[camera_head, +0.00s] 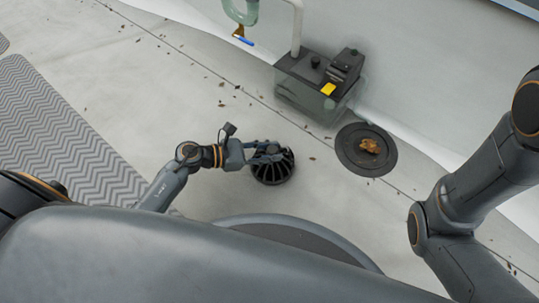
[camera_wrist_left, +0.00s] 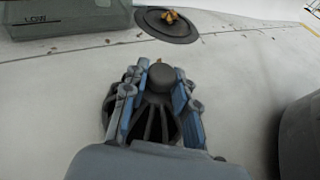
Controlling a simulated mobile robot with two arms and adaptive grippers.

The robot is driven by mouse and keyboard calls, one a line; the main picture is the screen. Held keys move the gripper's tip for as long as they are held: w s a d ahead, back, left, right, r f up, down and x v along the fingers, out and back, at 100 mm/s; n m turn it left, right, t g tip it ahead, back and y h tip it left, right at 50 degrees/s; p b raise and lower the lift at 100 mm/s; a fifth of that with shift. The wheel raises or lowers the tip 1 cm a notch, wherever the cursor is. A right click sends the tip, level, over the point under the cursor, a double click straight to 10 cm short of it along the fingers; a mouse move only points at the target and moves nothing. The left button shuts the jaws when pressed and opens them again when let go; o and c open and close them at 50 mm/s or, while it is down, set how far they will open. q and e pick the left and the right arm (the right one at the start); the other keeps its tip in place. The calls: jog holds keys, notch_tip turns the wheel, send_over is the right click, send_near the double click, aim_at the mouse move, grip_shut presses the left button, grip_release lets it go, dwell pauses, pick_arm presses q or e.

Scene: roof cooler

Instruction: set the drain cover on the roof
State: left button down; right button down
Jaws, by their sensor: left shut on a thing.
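The drain cover (camera_head: 272,170) is a black slatted dome with a knob on top. My left gripper (camera_head: 268,154) is shut on it, low over the roof or touching it; I cannot tell which. In the left wrist view the fingers stand on both sides of the knob of the drain cover (camera_wrist_left: 165,78). The round dark drain (camera_head: 352,160) lies to the right of the cover, with a clump of brown leaves (camera_head: 370,146) on it. The drain also shows in the left wrist view (camera_wrist_left: 160,32). My right gripper is out of view; only its arm shows at the right.
A greenish tank with a black pump unit (camera_head: 318,75) and a yellow label stands behind, near the wall. A hose and a blue-handled valve (camera_head: 243,40) are at the top. A grey chevron mat (camera_head: 60,135) lies at the left. Small leaves are scattered over the pale roof (camera_head: 170,100).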

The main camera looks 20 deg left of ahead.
pick_arm(q)
jog(key=shift+f, duration=0.15)
jog(key=c, duration=1.1)
grip_release()
jog(key=shift+o, duration=0.2)
jog(key=shift+r, duration=0.2)
jog(key=p+v, duration=0.5)
jog(key=v, duration=0.7)
jog(key=shift+s+f, duration=0.1)
